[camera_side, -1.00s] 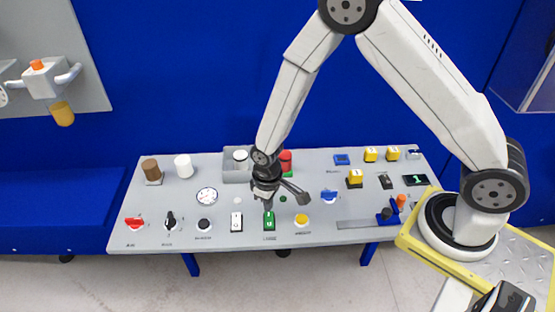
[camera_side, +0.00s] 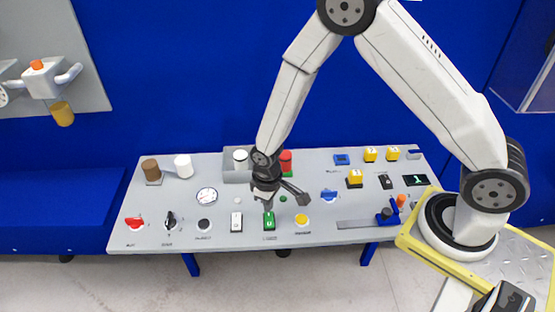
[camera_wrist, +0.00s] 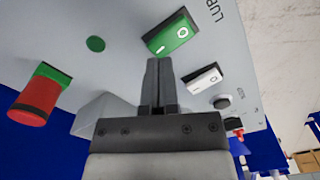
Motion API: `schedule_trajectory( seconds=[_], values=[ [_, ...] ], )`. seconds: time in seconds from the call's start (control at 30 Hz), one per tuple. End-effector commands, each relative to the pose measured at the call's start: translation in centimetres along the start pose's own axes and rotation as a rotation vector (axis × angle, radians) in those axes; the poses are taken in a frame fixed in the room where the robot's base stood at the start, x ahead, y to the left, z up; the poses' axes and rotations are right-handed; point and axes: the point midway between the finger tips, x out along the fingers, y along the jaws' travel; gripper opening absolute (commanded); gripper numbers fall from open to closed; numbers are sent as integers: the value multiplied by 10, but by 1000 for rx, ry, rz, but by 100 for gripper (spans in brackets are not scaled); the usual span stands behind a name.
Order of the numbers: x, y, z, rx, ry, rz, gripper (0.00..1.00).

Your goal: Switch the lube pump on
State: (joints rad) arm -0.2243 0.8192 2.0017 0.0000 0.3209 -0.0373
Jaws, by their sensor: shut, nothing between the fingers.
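The lube pump switch is a green rocker (camera_side: 269,222) in the front row of the grey panel. In the wrist view the green rocker (camera_wrist: 168,33) carries white O and I marks, and part of a label reading "LUB" shows beside it. My gripper (camera_side: 267,208) points down just behind the rocker in the side view. In the wrist view my gripper (camera_wrist: 160,61) has its fingers together and empty, their tips close to the rocker's near edge. I cannot tell whether they touch it.
A white rocker (camera_side: 236,222) stands to the left and a yellow button (camera_side: 302,220) to the right. A small dark green disc (camera_wrist: 95,44) lies flat near the gripper. A red cylinder (camera_side: 285,161) and a grey bin (camera_side: 237,176) stand behind.

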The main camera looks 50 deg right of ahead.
Motion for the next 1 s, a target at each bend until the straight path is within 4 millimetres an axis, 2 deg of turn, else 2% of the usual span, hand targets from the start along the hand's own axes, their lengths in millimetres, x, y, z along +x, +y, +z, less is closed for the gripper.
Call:
schedule_trajectory(
  seconds=[1.0],
  values=[
    [11, 0, 0, 0, 0, 0, 0]
  ],
)
